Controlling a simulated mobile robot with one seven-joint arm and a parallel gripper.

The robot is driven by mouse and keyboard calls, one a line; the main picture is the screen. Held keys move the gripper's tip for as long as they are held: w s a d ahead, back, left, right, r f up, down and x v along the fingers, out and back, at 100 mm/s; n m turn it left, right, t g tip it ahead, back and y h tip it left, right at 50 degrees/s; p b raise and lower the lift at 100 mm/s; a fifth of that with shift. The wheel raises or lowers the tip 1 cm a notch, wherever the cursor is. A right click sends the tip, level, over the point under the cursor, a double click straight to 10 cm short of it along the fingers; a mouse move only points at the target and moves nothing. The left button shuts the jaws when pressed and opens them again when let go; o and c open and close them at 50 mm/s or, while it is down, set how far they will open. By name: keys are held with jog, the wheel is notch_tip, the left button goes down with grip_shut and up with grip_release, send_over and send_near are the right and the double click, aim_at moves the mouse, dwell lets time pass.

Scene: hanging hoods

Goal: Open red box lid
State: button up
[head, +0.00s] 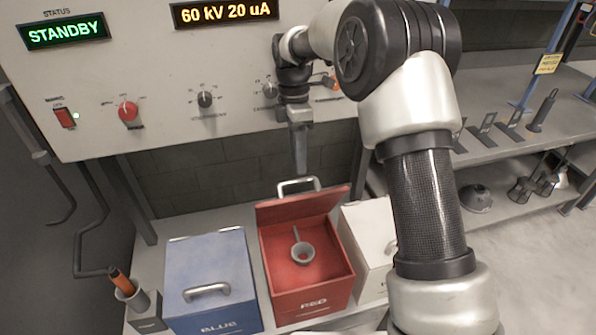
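The red box (312,302) stands in the lower middle of the head view, with "RED" on its front. Its red lid (298,207) is raised at the back edge, and the inside of the box is in view. A light metal handle (298,184) shows at the lid's top edge. A small grey ladle-like cup (303,253) with a thin stem lies inside the box. My gripper (301,172) points down just above the lid handle. Its fingers overlap in this view, so their opening and any contact with the handle are unclear.
A blue box (212,270) with a closed lid stands to the left, and a white box (370,240) stands to the right, partly behind my arm. A holder with an orange-handled tool (122,283) is at far left. A control panel (160,70) overhangs behind.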

jog(key=shift+r, duration=1.55)
